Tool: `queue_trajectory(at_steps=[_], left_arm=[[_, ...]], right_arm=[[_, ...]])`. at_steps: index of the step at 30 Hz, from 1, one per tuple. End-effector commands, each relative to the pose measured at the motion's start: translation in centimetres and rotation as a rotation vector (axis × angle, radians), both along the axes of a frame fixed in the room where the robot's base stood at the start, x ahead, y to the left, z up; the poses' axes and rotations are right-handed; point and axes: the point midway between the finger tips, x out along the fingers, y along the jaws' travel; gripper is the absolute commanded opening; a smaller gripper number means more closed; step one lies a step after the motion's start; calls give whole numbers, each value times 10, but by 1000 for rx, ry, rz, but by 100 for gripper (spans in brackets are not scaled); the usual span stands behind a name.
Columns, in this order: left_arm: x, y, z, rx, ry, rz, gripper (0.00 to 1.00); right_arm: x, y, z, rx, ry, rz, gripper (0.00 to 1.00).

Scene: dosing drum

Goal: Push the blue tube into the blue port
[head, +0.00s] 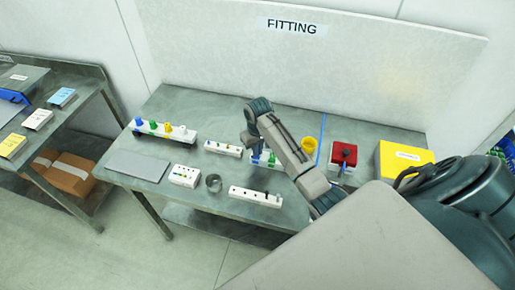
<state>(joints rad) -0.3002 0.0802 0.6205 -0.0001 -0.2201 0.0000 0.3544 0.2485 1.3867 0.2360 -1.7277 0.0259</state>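My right arm comes in from the right, and its gripper (251,143) points down over a small white rack (265,161) with blue and green pieces in it. A small blue piece shows just under the gripper; I cannot tell whether it is held or stands in the rack. The finger opening is too small to read. A red block (343,157) with a dark top fitting stands right of the arm, with a bit of blue at its front. I cannot make out which opening is the blue port. My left gripper is not in view.
A white rack with coloured knobs (164,130) stands back left. White blocks (184,175), (222,148) and a long strip (256,196) lie around a grey ring (214,183). A grey plate (138,165) lies left.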

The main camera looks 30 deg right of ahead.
Motion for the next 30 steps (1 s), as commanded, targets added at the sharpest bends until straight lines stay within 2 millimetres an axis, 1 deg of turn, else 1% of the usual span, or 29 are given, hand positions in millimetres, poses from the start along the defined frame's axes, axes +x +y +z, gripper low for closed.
queue_trajectory(at_steps=[1, 3, 11, 14, 17, 26, 27, 28, 30], left_arm=[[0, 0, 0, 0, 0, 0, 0], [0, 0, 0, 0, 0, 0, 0], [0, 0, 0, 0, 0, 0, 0], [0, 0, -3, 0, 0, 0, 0], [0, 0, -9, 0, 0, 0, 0], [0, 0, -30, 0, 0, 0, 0], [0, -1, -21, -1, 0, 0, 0], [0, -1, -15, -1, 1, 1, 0], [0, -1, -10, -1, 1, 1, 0]], right_arm=[[0, 0, 0, 0, 1, 0, 19], [0, 0, 0, 0, 1, 0, 31], [0, 0, 0, 0, 0, 0, 31], [1, 0, 5, 0, -3, 0, 31], [1, 0, 18, -1, -5, 0, 31], [0, 0, 79, -1, -5, 0, 31], [-1, 0, 91, 0, -3, 1, 31], [-2, 0, 96, 0, -1, 0, 31], [-2, 0, 102, 1, 0, 0, 31]])
